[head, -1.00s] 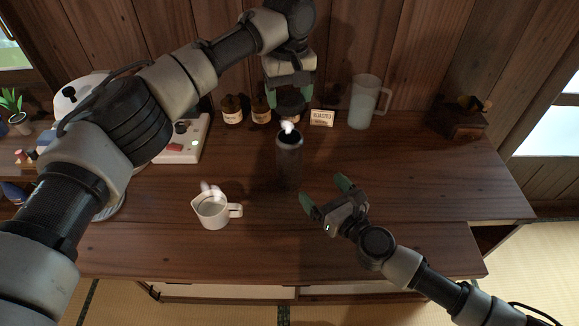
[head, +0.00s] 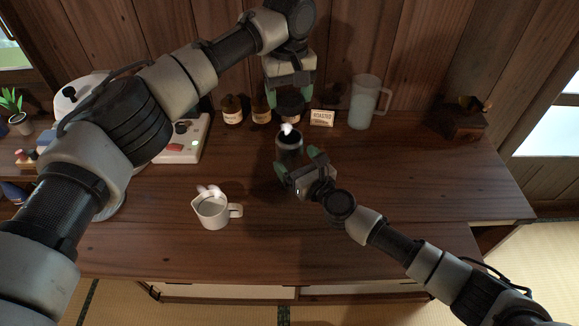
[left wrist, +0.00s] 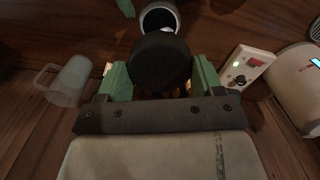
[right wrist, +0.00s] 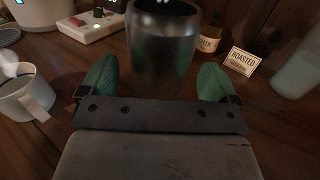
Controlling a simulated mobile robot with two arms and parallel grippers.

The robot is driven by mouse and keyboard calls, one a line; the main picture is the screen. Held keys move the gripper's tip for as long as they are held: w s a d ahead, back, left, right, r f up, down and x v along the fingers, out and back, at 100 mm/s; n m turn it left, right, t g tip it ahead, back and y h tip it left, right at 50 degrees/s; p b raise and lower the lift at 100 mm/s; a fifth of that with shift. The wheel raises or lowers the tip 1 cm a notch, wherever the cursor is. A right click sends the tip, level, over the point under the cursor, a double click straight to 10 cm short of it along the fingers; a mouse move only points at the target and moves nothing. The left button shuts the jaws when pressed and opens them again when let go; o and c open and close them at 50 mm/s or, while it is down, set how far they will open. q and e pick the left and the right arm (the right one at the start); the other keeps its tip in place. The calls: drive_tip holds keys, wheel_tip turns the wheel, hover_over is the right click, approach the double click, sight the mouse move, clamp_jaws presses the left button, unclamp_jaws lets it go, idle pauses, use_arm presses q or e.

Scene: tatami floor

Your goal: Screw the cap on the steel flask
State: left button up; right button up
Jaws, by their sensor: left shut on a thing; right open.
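The steel flask (head: 289,148) stands upright and open on the wooden counter, with white steam at its mouth. In the right wrist view the flask (right wrist: 163,50) stands ahead, between the fingertips. My right gripper (head: 299,163) is open, with its green fingers at either side of the flask; I cannot tell whether they touch it. My left gripper (head: 291,97) is shut on the dark round cap (left wrist: 160,61) and holds it above and behind the flask. The cap is apart from the flask's mouth (left wrist: 159,17).
Behind are brown bottles (head: 232,110), a "ROASTED" card (head: 321,118) and a frosted jug (head: 363,102).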

drive_tip(key=shift+w+a, duration=0.4)
drive_tip(key=shift+w, duration=0.15)
drive_tip(key=shift+c, duration=0.4)
drive_tip(key=c, duration=1.3)
use_arm(q)
drive_tip(key=shift+s+f, duration=0.1)
drive_tip(key=shift+f, duration=2.35)
drive_tip(key=shift+f, duration=0.1)
drive_tip(key=shift+f, duration=0.75)
drive_tip(key=shift+f, duration=0.6)
